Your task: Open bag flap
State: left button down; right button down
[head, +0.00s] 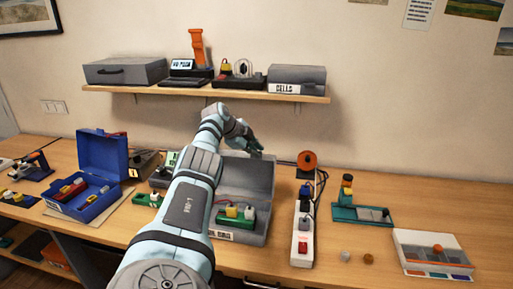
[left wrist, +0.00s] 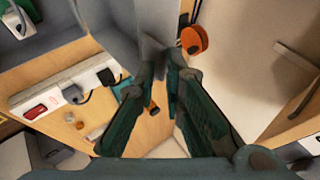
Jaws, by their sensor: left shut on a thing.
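The grey bag (head: 265,222) stands open on the workbench, with its grey flap (head: 252,176) raised upright at the back. A green block (head: 228,216) with white and yellow parts sits in the bag. My left gripper (head: 257,150) is at the top edge of the flap. In the left wrist view my left gripper (left wrist: 164,70) is shut on the edge of the grey flap (left wrist: 115,22). My forearm hides the bag's left side in the head view. My right gripper is not in view.
A white power strip (head: 302,232) stands just right of the bag, near an orange spool (head: 306,160). An open blue case (head: 103,153) is at the left. The shelf (head: 215,92) hangs above the flap. A white organizer tray (head: 433,240) lies far right.

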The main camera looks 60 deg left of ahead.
pick_arm(q)
jog(key=shift+d+f, duration=0.25)
jog(key=shift+f, duration=0.25)
jog(key=c, duration=1.9)
grip_release()
jog(key=shift+o, duration=0.6)
jog(key=shift+a+f, duration=0.1)
jog(key=shift+a, duration=0.05)
jog(key=shift+w+a+f, duration=0.25)
jog(key=shift+w+a, duration=0.15)
jog(key=shift+w, duration=0.1)
jog(key=v, duration=0.8)
jog(key=shift+r, duration=0.2)
jog(key=shift+f, duration=0.1)
jog(key=shift+s, duration=0.1)
